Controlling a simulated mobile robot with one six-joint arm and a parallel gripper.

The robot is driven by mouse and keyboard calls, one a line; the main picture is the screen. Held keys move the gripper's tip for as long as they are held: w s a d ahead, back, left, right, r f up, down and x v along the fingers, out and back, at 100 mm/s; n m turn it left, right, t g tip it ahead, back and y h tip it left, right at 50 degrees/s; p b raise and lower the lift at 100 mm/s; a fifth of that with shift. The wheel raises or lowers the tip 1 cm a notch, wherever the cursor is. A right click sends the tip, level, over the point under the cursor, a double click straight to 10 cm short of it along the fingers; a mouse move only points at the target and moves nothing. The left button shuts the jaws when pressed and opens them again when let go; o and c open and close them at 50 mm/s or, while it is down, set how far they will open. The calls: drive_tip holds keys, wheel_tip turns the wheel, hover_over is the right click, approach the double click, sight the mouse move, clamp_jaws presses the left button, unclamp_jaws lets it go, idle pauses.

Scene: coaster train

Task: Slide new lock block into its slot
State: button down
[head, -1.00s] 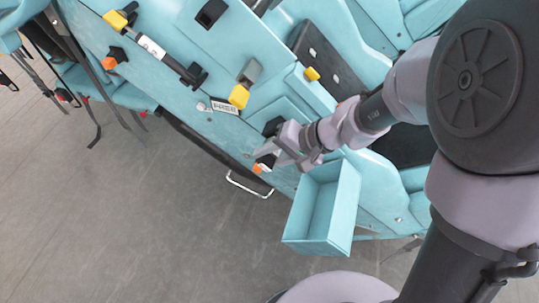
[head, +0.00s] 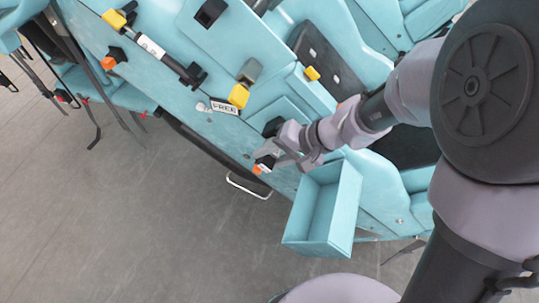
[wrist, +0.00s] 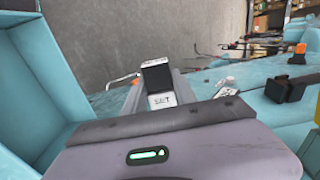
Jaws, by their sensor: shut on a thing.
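The lock block (head: 264,163), with dark, white and orange parts in the head view, is in the jaws of my gripper (head: 270,158) at the lower edge of the turquoise train car. In the wrist view my gripper (wrist: 157,92) is shut on the block, which shows a black body (wrist: 157,75) and a white face lettered "SET" (wrist: 161,100). A black fitting (head: 273,127) sits on the car just above the gripper. The slot cannot be made out, and whether the block touches it is hidden by the gripper.
An open turquoise drawer or box (head: 323,208) juts out just right of the gripper. A metal handle (head: 248,186) lies below it. Grey floor is clear at lower left.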

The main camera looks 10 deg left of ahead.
drive_tip(key=shift+w+d, duration=0.2)
drive_tip(key=shift+w, duration=2.15)
drive_tip(key=c, duration=0.9)
unclamp_jaws()
drive_tip(key=shift+r, duration=0.1)
drive_tip(key=p+v, duration=0.6)
drive_tip(key=v, duration=1.1)
drive_tip(key=shift+d+p, duration=0.1)
drive_tip(key=shift+p, duration=0.2)
drive_tip(key=shift+c, duration=0.3)
